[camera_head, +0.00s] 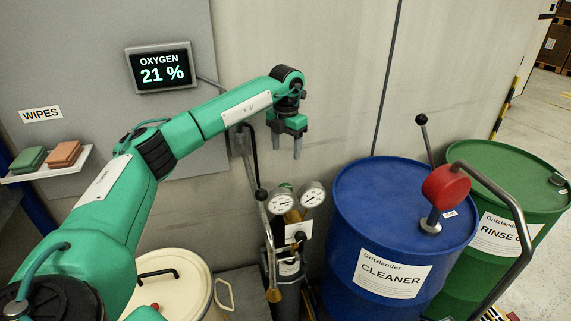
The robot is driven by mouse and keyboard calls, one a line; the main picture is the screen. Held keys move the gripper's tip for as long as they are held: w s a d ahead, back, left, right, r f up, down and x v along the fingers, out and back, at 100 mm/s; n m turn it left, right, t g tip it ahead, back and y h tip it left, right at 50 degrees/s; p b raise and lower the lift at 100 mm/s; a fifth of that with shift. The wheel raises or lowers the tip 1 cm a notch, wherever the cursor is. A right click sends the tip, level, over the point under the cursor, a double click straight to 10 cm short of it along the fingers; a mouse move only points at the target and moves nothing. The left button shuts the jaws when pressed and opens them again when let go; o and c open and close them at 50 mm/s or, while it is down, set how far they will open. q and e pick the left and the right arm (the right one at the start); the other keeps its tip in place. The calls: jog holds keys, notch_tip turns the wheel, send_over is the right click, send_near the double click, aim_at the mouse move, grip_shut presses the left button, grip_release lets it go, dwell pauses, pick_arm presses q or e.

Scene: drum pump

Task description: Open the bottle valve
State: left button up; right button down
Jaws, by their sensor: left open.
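A dark gas bottle (288,300) stands upright by the wall, left of the blue drum. Two round white pressure gauges (312,194) and (281,203) sit on brass-coloured fittings at its top. A small green part (285,187) shows just behind the gauges; I cannot tell for sure whether it is the valve handwheel. My left gripper (286,147) is open and empty, pointing down, above the gauges and apart from them in the picture. My right gripper is not in view.
A blue CLEANER drum (365,225) with a red hand pump (446,187) and a green RINSE drum (540,190) stand at the right. A cream lidded bin (185,263) is at lower left. An oxygen display (160,68) and a wipes shelf (45,168) are on the wall.

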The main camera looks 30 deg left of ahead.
pick_arm(q)
jog(key=r+n+p, duration=0.1)
jog(key=n+p, duration=1.1)
jog(key=p, duration=0.3)
send_near(285, 184)
jog(key=f, duration=0.4)
jog(key=s+d+f, duration=0.1)
jog(key=f, duration=0.2)
jog(key=shift+s, duration=0.1)
jog(key=shift+f+p, duration=0.35)
jog(key=shift+f, duration=0.5)
jog(key=c, duration=1)
